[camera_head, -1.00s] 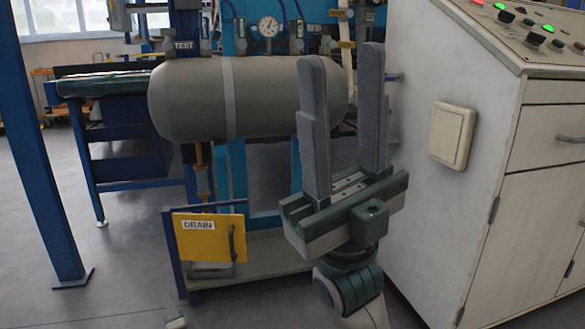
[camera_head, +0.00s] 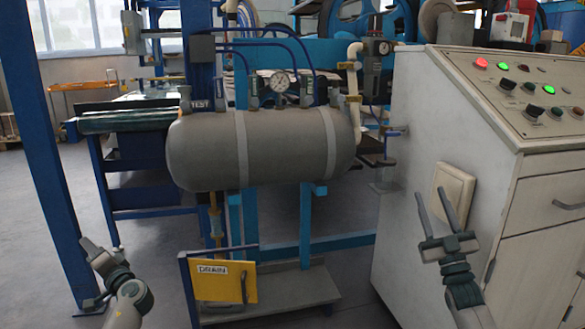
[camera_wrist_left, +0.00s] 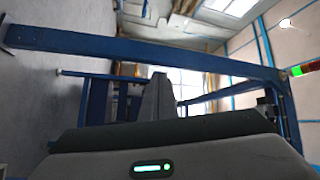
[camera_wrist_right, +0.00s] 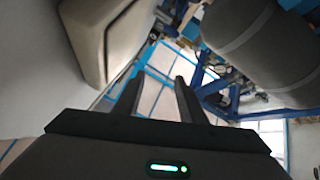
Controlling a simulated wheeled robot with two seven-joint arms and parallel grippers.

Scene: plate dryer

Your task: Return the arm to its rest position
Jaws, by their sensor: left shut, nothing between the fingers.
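My right gripper (camera_head: 436,212) is open and empty in the head view, in front of the grey cabinet's side by the square light switch (camera_head: 455,192). In the right wrist view its two dark fingers (camera_wrist_right: 157,98) stand apart with nothing between them. My left gripper (camera_head: 92,247) is low at the left of the head view, near the foot of the blue post. In the left wrist view its fingers (camera_wrist_left: 157,98) are together and hold nothing. Neither gripper visibly touches anything.
The grey tank (camera_head: 285,150) with its gauge (camera_head: 280,82) sits in the middle. The yellow DRAIN panel (camera_head: 225,282) hangs below it. The grey control cabinet (camera_head: 475,130) stands at the right, the blue post (camera_head: 50,150) at the left. Floor shows between post and tank stand.

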